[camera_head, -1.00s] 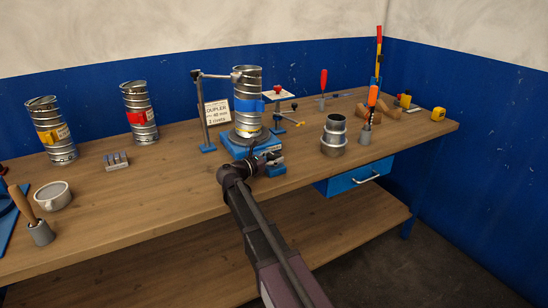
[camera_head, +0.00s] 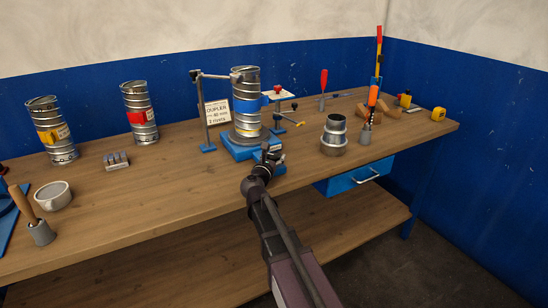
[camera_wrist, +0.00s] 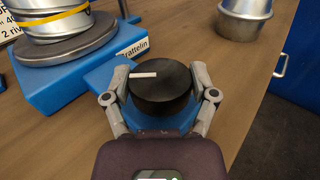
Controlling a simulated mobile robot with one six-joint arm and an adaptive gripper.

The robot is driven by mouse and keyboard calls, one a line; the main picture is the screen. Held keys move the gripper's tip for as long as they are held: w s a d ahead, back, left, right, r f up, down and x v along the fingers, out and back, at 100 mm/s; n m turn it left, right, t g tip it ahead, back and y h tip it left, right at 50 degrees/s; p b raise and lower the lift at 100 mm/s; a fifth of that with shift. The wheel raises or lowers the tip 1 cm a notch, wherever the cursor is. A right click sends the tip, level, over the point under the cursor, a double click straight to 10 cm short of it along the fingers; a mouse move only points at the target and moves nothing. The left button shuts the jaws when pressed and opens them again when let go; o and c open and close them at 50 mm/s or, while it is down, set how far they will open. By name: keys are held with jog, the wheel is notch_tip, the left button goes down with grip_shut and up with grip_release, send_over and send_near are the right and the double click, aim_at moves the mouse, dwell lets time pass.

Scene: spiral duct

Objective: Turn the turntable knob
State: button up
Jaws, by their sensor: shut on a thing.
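The turntable knob (camera_wrist: 160,88) is a black round knob with a white line, on a blue mount at the front of the turntable base. In the wrist view the white line lies left of its centre, roughly crosswise. My gripper (camera_wrist: 160,84) has one finger on each side of the knob and is shut on it. In the head view my gripper (camera_head: 270,156) is at the front right of the blue turntable base (camera_head: 234,150) and hides the knob. A spiral duct (camera_head: 246,92) with a blue band stands upright on the grey turntable disc (camera_wrist: 62,46).
A clamp post (camera_head: 204,115) stands left of the duct. A metal collar (camera_head: 334,135) stands to the right, also in the wrist view (camera_wrist: 243,18). Two more ducts, with yellow (camera_head: 52,130) and red (camera_head: 139,112) bands, stand left. A blue drawer (camera_head: 352,181) hangs under the bench.

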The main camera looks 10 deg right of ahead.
jog(key=n+t+y, duration=0.1)
jog(key=n+y, duration=0.2)
jog(key=y, duration=0.1)
jog(key=n+t+y, duration=0.2)
jog(key=n+y, duration=0.1)
jog(key=y, duration=0.2)
jog(key=shift+d, duration=0.1)
jog(key=n+y, duration=0.2)
jog(key=y, duration=0.1)
jog(key=n+g+y, duration=0.1)
jog(key=n+y, duration=0.1)
jog(key=y, duration=0.2)
jog(key=shift+w+n, duration=0.15)
jog(key=shift+n, duration=0.25)
jog(key=shift+n+g+y, duration=0.6)
jog(key=shift+n+y, duration=0.2)
jog(key=shift+y, duration=0.5)
jog(key=o, duration=1)
jog(key=shift+s, duration=0.2)
jog(key=v, duration=1.1)
jog(key=shift+s+d, duration=0.2)
jog(key=shift+s, duration=0.1)
jog(key=shift+r, duration=0.1)
